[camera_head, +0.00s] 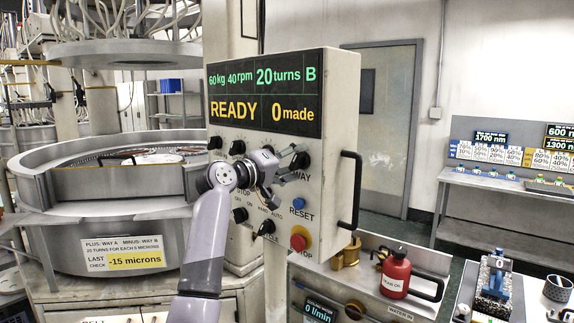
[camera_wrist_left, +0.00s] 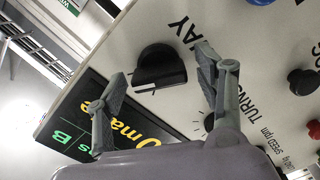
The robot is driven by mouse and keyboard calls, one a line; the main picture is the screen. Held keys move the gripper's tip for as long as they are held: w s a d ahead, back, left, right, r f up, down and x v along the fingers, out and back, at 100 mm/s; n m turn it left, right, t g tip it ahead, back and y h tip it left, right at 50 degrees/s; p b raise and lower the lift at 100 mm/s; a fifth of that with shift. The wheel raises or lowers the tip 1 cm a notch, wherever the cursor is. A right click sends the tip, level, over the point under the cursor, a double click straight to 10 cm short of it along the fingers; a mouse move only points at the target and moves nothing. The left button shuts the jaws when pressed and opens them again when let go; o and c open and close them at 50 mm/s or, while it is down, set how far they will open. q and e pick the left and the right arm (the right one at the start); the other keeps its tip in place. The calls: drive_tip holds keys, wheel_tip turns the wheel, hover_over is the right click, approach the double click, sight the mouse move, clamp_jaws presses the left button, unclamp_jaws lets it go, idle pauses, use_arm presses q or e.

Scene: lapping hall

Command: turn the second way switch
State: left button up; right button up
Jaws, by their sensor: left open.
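The way switch is a black knob beside the letters "WAY" on the pale control box (camera_head: 338,120). It shows in the head view (camera_head: 302,160), partly behind my fingers, and in the left wrist view (camera_wrist_left: 160,68). My left gripper (camera_head: 293,164) is in front of it, its fingers apart. In the left wrist view my left gripper (camera_wrist_left: 161,70) has one finger on each side of the knob, with visible gaps; it is not gripping it. The box's display (camera_head: 265,93) reads 60 kg, 40 rpm, 20 turns B, READY, 0 made. My right gripper is not in view.
Other black knobs, a blue reset button (camera_head: 298,203) and a red stop button (camera_head: 299,239) sit close below the gripper. A black handle (camera_head: 354,190) juts from the box's right edge. A round lapping machine (camera_head: 75,195) stands left, a red can (camera_head: 396,274) lower right.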

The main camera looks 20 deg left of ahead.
use_arm(q)
drive_tip(key=v, duration=1.2)
drive_tip(key=w+f+n+g+y, duration=0.1)
drive_tip(key=w+f, duration=0.2)
drive_tip(key=f, duration=0.7)
drive_tip(key=w+f+g+y, duration=0.1)
drive_tip(key=w+f+y, duration=0.15)
drive_tip(key=f, duration=0.75)
drive_tip(key=s+f+m+g+y, duration=0.1)
drive_tip(key=s+f+g, duration=0.15)
drive_tip(key=f, duration=1.15)
drive_tip(key=s+f+g+y, duration=0.1)
drive_tip(key=s+f, duration=0.3)
drive_tip(key=f, duration=1)
drive_tip(key=s+f+m+g+y, duration=0.15)
drive_tip(key=s+f, duration=0.25)
drive_tip(key=f, duration=1)
drive_tip(key=s+d+f+m+g, duration=0.25)
drive_tip(key=s+f+g, duration=0.25)
drive_tip(key=s+f, duration=1.8)
drive_tip(key=s+d+f+m+g, duration=0.1)
drive_tip(key=s+f, duration=0.3)
drive_tip(key=s, duration=1.2)
drive_tip(key=s+f+m+g, duration=0.2)
drive_tip(key=s+f+m, duration=0.2)
drive_tip(key=s, duration=1.2)
drive_tip(key=shift+d+f+y, duration=0.35)
drive_tip(key=shift+d+y, duration=0.05)
